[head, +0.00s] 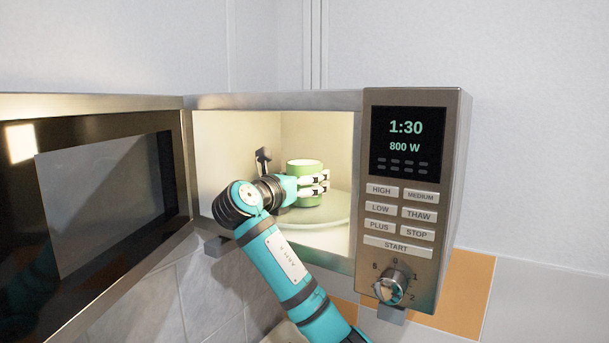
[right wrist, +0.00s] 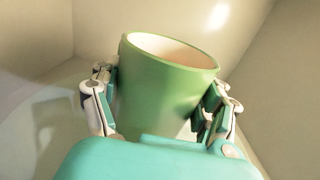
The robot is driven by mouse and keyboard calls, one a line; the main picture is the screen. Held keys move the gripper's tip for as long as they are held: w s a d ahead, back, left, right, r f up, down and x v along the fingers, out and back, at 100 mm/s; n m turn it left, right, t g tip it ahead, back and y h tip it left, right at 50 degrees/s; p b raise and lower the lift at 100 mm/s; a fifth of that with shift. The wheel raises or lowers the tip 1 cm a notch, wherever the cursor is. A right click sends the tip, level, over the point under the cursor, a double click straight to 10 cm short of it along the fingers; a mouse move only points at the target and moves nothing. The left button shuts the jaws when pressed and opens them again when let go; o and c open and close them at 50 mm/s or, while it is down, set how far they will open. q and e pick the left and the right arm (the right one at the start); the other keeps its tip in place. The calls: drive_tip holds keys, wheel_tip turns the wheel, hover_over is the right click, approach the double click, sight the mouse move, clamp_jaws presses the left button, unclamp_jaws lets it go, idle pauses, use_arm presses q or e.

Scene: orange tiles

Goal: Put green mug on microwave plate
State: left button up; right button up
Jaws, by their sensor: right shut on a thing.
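The green mug (head: 305,168) is upright inside the lit microwave, over the round plate (head: 325,234). I cannot tell whether its base touches the plate. My right gripper (head: 318,186) reaches in through the open front and is shut on the mug's side. In the right wrist view, the mug (right wrist: 168,88) stands between the two fingers (right wrist: 163,108), its open top and pale inside showing. The plate's left part is hidden behind my right arm. My left gripper is not in view.
The microwave door (head: 110,200) stands open to the left. The control panel (head: 408,190) is on the right, showing 1:30 and 800 W. The cavity walls (right wrist: 265,80) rise close around the mug and gripper. Orange and grey tiles (head: 465,290) show below.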

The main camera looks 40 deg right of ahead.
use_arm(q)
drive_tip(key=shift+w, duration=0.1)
use_arm(e)
drive_tip(key=shift+s+a+r, duration=0.1)
drive_tip(key=o, duration=1.2)
drive_tip(key=shift+f, duration=0.2)
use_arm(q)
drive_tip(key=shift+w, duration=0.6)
use_arm(e)
drive_tip(key=o, duration=0.5)
drive_tip(key=shift+r, duration=0.2)
drive_tip(key=shift+a+f+b, duration=0.15)
drive_tip(key=shift+a+b, duration=0.15)
drive_tip(key=shift+a, duration=0.05)
drive_tip(key=b+v, duration=0.5)
drive_tip(key=v, duration=0.5)
drive_tip(key=shift+s+a, duration=0.1)
drive_tip(key=shift+a, duration=0.3)
use_arm(q)
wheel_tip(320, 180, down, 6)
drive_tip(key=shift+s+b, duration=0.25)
drive_tip(key=shift+b, duration=0.05)
use_arm(e)
drive_tip(key=shift+s+a, duration=0.2)
drive_tip(key=shift+a, duration=0.1)
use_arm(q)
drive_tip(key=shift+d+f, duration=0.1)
